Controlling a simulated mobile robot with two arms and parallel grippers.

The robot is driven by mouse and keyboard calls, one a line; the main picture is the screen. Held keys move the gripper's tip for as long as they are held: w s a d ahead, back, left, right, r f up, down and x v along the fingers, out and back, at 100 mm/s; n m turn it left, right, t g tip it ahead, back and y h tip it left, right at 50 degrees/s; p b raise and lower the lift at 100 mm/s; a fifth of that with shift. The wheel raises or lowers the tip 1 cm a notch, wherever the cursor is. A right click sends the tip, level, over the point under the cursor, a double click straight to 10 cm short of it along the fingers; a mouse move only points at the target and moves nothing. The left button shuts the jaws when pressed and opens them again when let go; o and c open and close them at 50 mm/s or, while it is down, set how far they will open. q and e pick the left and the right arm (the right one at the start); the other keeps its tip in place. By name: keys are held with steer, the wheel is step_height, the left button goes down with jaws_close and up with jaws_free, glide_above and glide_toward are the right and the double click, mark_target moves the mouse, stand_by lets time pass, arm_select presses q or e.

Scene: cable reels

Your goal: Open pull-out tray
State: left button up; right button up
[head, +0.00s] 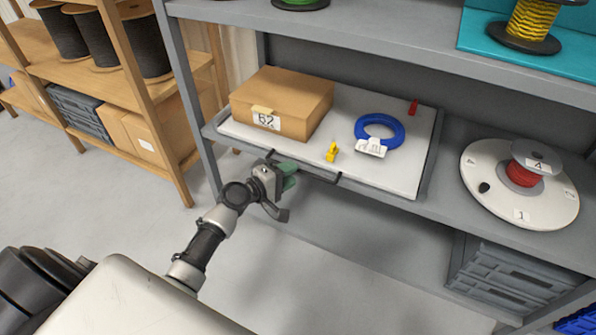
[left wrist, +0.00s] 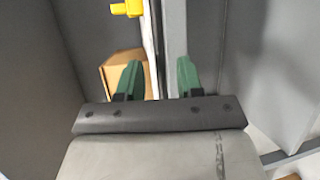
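The pull-out tray (head: 385,178) is a pale board with a grey rim on the middle shelf. Its front edge looks about level with the shelf front. A dark bar handle (head: 325,180) runs along that front edge. My left gripper (head: 287,177), with green fingers, is at the left end of the handle, partly hiding it. In the left wrist view its fingers (left wrist: 158,78) stand apart, with a grey upright strip and the pale tray edge showing between and beyond them. I cannot tell whether the fingers touch the handle. My right gripper is not in view.
On the tray are a cardboard box (head: 285,100) labelled 62, a blue cable ring (head: 396,137) with a white tag, a yellow piece (head: 332,152) and a red piece (head: 413,107). A white turntable (head: 480,185) with a red reel stands right. The floor before the shelf is clear.

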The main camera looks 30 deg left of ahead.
arm_select(q)
steer(key=shift+x, duration=1.75)
jaws_close()
